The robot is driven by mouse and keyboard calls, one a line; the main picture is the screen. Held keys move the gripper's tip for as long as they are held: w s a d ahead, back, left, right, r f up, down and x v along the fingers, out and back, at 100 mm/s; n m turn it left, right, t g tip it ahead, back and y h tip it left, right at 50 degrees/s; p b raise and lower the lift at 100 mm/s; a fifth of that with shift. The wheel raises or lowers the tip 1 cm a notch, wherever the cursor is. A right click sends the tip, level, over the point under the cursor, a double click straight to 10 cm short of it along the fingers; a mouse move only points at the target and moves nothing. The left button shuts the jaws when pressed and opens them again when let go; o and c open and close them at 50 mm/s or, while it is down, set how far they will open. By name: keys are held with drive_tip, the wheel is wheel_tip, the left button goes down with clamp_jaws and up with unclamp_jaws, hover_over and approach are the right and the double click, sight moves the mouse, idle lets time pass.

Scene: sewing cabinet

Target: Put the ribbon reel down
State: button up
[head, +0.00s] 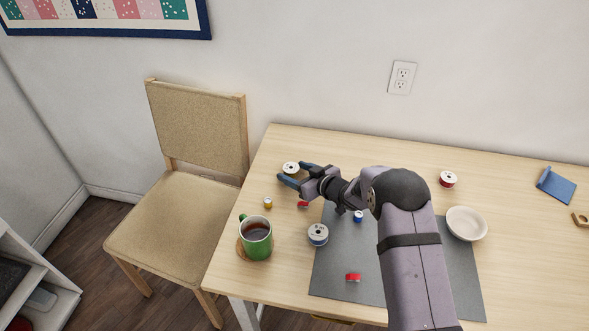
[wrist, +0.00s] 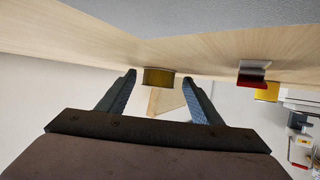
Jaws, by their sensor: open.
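A ribbon reel with a white top and a gold-yellow side (head: 291,168) stands at the left rear of the table, near its left edge. My gripper (head: 290,173) reaches over the table from the right, with one finger on each side of this reel. In the wrist view the reel's yellow side (wrist: 158,77) shows between the fingertips (wrist: 160,79), with a gap on each side. The jaws are open. The reel seems to rest on the tabletop.
Small yellow (head: 267,203), red (head: 303,204) and blue (head: 358,216) bobbins lie nearby; another red one (head: 352,277) is on the grey mat (head: 335,262). A green mug (head: 256,240) stands at the left front, a white bowl (head: 466,223) at right. The back of the table is mostly clear.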

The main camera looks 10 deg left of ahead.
drive_tip(key=v, duration=0.2)
drive_tip(key=shift+s+d+r, duration=0.15)
drive_tip(key=shift+d+r, duration=0.05)
drive_tip(key=shift+d, duration=0.05)
wheel_tip(320, 180, up, 6)
drive_tip(key=shift+f, duration=0.15)
drive_tip(key=shift+r, duration=0.8)
